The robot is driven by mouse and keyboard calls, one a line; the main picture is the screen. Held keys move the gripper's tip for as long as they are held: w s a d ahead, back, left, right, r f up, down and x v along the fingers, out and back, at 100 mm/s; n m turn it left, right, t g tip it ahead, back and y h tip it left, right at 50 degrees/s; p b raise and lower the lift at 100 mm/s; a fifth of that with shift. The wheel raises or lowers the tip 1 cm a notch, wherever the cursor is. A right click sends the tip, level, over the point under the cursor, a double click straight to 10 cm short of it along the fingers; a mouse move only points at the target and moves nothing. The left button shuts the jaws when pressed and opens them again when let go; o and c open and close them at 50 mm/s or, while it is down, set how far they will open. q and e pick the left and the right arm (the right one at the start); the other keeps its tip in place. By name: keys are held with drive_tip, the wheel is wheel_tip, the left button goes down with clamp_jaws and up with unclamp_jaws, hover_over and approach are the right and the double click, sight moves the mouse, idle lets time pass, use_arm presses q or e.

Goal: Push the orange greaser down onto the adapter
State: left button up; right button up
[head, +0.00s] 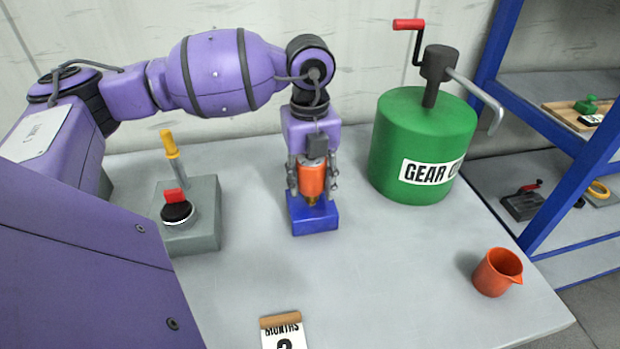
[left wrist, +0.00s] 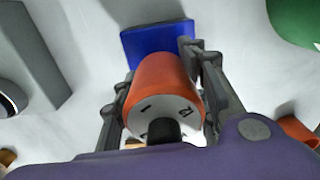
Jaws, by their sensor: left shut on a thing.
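The orange greaser (head: 312,179) is upright between the fingers of my left gripper (head: 312,190), which is shut on it. It stands over a blue block (head: 313,219) on the table. In the left wrist view the greaser (left wrist: 160,85) shows its marked top with a dark knob, and the blue block (left wrist: 150,38) lies beyond it. The left gripper's fingers (left wrist: 162,95) are on both sides of the greaser. The adapter is not clearly seen; the greaser's lower end meets the block's top, and I cannot tell whether it touches. My right gripper is not in view.
A grey block (head: 205,225) with a yellow-topped lever and red-and-black switch stands left. A green gear oil drum (head: 415,140) with a crank and spout stands right. An orange jug (head: 496,272) is near the front right. A card (head: 283,333) stands at the front. Blue shelving (head: 575,170) is beyond.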

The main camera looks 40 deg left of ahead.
use_arm(q)
drive_tip(key=shift+f, duration=0.35)
drive_tip(key=o, duration=1.6)
wheel_tip(320, 180, up, 12)
drive_tip(key=shift+r, duration=0.1)
